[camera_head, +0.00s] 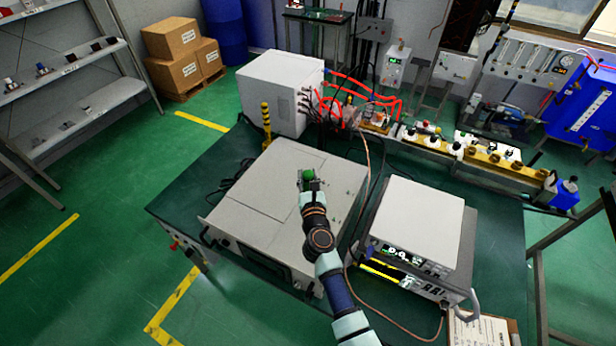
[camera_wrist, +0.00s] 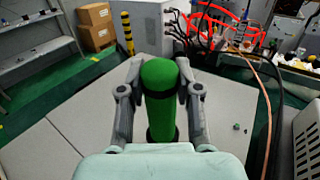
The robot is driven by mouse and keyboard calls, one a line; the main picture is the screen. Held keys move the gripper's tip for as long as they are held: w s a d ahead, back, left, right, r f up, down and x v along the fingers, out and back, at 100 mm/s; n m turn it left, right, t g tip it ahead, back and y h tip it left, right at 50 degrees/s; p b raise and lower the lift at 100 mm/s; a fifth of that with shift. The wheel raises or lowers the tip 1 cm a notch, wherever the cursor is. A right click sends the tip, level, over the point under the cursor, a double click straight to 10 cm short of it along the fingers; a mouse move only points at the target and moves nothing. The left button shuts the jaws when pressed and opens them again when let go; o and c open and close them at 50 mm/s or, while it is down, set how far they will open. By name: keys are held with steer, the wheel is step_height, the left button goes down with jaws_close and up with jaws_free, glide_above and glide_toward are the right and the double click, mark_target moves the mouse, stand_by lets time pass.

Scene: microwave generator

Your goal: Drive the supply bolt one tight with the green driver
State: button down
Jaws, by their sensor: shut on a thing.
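The green driver (camera_wrist: 160,90) stands between the fingers of my gripper (camera_wrist: 160,88) in the wrist view, its rounded green top up. My gripper is shut on its handle. In the head view the green driver (camera_head: 307,175) shows as a small green knob at the end of my arm, over the top of the large grey cabinet (camera_head: 255,205). The driver's tip and any bolt under it are hidden. A small green-grey piece (camera_wrist: 236,127) lies on the cabinet top to the right; I cannot tell whether it is a bolt.
A white boxy unit (camera_head: 282,92) with red and black cables stands behind the cabinet. A stacked instrument (camera_head: 420,222) stands to the right, and a copper-coloured cable (camera_head: 368,165) runs between. The cabinet top left of my gripper is clear.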

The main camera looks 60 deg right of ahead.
steer(key=shift+f+b, duration=0.8)
steer(key=shift+f, duration=0.15)
stand_by(2.6)
steer(key=shift+r, duration=0.1)
step_height(320, 180, up, 9)
steer(key=p, duration=0.9)
steer(key=shift+r, duration=0.15)
